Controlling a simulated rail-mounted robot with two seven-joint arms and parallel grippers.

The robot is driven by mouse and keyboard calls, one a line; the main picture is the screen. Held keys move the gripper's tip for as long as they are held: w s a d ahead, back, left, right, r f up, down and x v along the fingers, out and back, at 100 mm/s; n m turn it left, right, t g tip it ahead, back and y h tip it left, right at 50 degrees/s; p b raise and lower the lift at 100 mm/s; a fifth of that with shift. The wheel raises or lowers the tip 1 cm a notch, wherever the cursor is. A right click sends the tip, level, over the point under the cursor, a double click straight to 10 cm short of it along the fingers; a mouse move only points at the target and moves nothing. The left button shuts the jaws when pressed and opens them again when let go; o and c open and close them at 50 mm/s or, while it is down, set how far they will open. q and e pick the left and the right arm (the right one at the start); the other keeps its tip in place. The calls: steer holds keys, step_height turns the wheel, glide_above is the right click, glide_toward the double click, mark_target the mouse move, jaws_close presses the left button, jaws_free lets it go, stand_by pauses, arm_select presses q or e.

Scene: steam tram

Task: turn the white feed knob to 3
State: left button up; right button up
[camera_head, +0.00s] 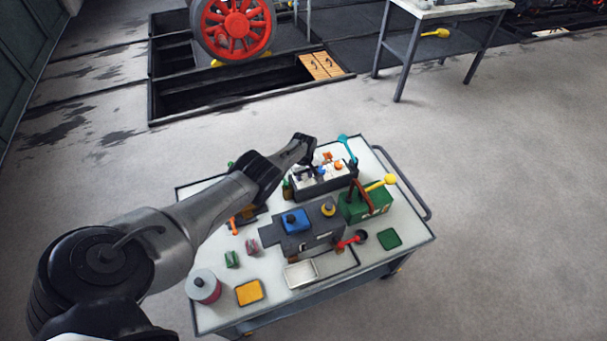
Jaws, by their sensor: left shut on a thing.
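My left arm comes in from the left and reaches over the trolley. Its gripper (309,172) is at the white-topped dark box (322,187) at the back of the trolley. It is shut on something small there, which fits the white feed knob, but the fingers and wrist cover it. The knob's pointer and number marks are too small or hidden to read. Small orange and blue parts also show on the box's white top. My right gripper is not in view.
The trolley top (405,232) also holds a grey box with a blue block (295,220), a green box with a yellow-ended lever (365,206), a red-knobbed lever (352,240), a teal lever (347,147), a pot (204,287) and a yellow block (249,292). Open floor surrounds it.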

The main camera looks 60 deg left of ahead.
arm_select(q)
steer(key=shift+r, duration=0.15)
steer(key=o, duration=0.9)
steer(key=shift+r+p, duration=0.6)
steer(key=shift+p, duration=0.1)
step_height(320, 180, up, 12)
steer(key=p, duration=1.1)
steer(key=shift+r+p, duration=0.2)
steer(key=shift+p, duration=0.2)
